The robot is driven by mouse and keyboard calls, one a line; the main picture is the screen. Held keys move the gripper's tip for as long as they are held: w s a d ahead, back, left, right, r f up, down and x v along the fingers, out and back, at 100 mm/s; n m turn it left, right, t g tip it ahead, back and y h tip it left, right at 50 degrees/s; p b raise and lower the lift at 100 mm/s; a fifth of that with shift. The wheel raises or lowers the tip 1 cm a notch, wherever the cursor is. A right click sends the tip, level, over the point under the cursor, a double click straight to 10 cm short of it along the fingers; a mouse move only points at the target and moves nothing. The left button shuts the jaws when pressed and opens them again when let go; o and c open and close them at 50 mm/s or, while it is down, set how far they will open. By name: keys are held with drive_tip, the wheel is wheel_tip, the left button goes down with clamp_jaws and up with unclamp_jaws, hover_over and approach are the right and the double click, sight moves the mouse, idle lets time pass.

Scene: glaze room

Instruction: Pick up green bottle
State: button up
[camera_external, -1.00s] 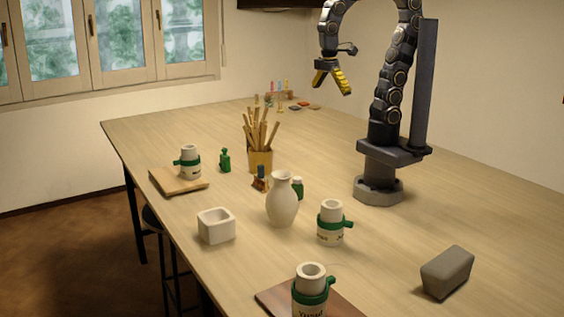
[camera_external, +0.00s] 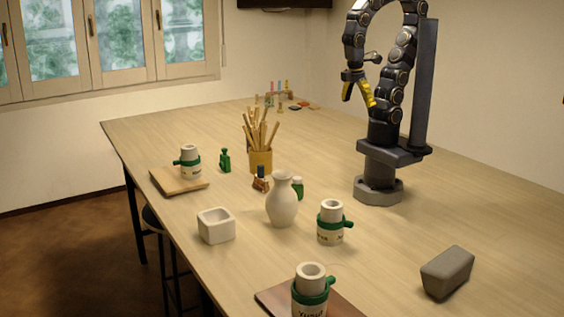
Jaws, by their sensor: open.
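The small green bottle (camera_external: 225,160) stands upright on the table, left of the yellow pot of sticks and right of the mug on the wooden board. A second small container with green sides and a pale lid (camera_external: 298,188) stands partly hidden behind the white vase. My gripper (camera_external: 358,92) has yellow fingers, is open and empty, and hangs high above the table close to my arm's column. It is well apart from the green bottle, up and to the right of it in the picture.
The yellow pot (camera_external: 260,161) holds several tall sticks. A white vase (camera_external: 283,200), a white square bowl (camera_external: 216,226), mugs with green bands (camera_external: 331,222) and a grey block (camera_external: 447,272) stand on the table (camera_external: 380,245). Small coloured items (camera_external: 283,96) lie at the far end.

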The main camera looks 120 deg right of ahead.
drive_tip(key=w+d+f+m, duration=0.2)
drive_tip(key=w+f+m, duration=0.2)
drive_tip(key=w, duration=0.2)
drive_tip(key=m+t+y, duration=0.1)
drive_tip(key=m+t, duration=0.1)
drive_tip(key=m, duration=0.9)
hover_over(298, 194)
drive_tip(key=d, duration=0.2)
drive_tip(key=f, duration=1.7)
drive_tip(key=shift+s+f, duration=0.25)
drive_tip(key=shift+f, duration=0.1)
drive_tip(key=shift+s+d+f+m, duration=0.1)
drive_tip(key=shift+d+f+m, duration=0.05)
drive_tip(key=shift+f+m, duration=0.35)
drive_tip(key=shift+s+a+f, duration=0.1)
drive_tip(key=shift+a+f, duration=0.05)
drive_tip(key=shift+f, duration=1.05)
drive_tip(key=shift+s+a+f, duration=0.1)
drive_tip(key=shift+a+f, duration=0.05)
drive_tip(key=shift+f, duration=1.1)
drive_tip(key=shift+s+a+f, duration=0.1)
drive_tip(key=shift+a+f, duration=0.05)
drive_tip(key=shift+f, duration=1.05)
drive_tip(key=c, duration=1.2)
